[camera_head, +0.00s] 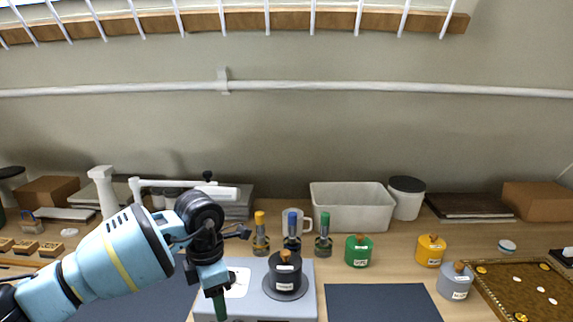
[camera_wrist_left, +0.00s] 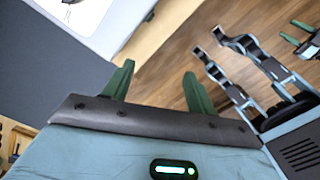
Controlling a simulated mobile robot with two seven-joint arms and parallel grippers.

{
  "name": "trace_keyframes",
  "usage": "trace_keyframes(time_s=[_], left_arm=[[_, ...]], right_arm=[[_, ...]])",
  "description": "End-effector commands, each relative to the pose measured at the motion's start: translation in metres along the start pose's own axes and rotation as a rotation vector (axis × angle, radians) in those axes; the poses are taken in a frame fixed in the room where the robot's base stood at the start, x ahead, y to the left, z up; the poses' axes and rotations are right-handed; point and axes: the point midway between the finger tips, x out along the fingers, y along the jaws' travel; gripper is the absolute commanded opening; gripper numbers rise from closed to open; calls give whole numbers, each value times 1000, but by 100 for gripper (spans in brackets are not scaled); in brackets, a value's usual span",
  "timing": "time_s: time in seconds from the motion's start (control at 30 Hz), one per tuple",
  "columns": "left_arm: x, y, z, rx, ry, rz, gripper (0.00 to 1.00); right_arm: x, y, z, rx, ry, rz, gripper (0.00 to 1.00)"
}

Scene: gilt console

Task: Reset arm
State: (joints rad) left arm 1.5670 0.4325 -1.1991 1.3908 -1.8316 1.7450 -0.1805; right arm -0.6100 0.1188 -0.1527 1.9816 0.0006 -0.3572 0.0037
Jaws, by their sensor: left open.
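Wooden floor shows beyond the fingers there, and a corner of a pale box-like thing shows at upper left. My left arm (camera_head: 105,260) comes in from the lower left, bent down at the wrist. My right gripper is not seen in the head view.
A black canister (camera_head: 285,268) stands on the scale. Green (camera_head: 358,251), yellow (camera_head: 431,250) and grey (camera_head: 455,281) canisters stand to its right. Behind are small bottles and a white bin (camera_head: 352,213). A dark mat (camera_head: 385,302) lies bare; a brown tray (camera_head: 510,285) is at far right.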

Motion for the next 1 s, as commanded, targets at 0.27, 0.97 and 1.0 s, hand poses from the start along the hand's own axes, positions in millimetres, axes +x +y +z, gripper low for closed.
trace_keyframes(time_s=[0.27, 0.97, 1.0], left_arm=[[54, -83, 42, 22, -230, -314, 57], [39, -224, 96, -776, -1040, -1494, 57], [41, -220, 92, -866, -1070, -1550, 57]], right_arm=[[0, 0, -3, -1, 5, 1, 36], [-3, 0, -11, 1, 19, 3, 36], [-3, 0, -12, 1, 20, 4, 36]])
